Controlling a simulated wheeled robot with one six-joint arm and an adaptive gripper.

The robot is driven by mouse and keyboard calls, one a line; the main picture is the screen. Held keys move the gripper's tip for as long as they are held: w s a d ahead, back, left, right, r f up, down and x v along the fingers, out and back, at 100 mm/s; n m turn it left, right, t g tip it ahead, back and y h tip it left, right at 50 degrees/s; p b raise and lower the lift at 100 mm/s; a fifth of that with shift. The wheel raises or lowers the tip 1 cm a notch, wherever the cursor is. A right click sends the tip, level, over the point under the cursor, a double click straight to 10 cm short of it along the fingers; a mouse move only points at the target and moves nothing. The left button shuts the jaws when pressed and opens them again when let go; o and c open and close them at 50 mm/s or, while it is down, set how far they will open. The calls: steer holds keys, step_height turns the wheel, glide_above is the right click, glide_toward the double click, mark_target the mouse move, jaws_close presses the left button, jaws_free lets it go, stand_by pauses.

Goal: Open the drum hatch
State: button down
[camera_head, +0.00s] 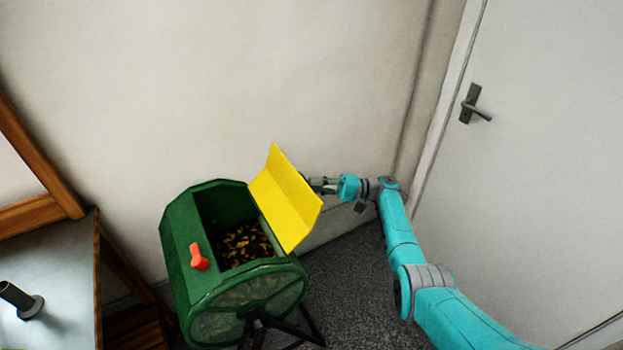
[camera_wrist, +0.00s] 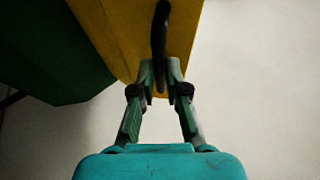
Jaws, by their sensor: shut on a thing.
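The green drum (camera_head: 178,240) stands on a dark frame at the centre left of the head view. Its yellow hatch (camera_head: 285,195) is swung up and leans out to the right, so the opening shows dark and brown-yellow bits (camera_head: 245,245) inside. An orange-red latch (camera_head: 199,257) sits on the drum's front left face. My gripper (camera_head: 318,186) is at the outer side of the hatch. In the wrist view my gripper (camera_wrist: 160,75) is shut on the black handle (camera_wrist: 160,35) of the yellow hatch (camera_wrist: 115,35). The green drum (camera_wrist: 45,50) shows at the left there.
A grey-topped table (camera_head: 45,270) with a dark cylinder-shaped object (camera_head: 22,300) stands at the left. A wall is behind the drum. A white door (camera_head: 540,150) with a dark handle (camera_head: 472,104) is at the right. Dark carpet (camera_head: 350,275) lies free between drum and arm.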

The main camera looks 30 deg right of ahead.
steer(key=shift+f, duration=0.8)
steer(key=c, duration=1.2)
jaws_free()
steer(key=shift+a, duration=0.1)
steer(key=shift+r, duration=0.1)
steer(key=v, duration=0.7)
steer(key=shift+d, duration=0.3)
steer(key=shift+s, duration=0.1)
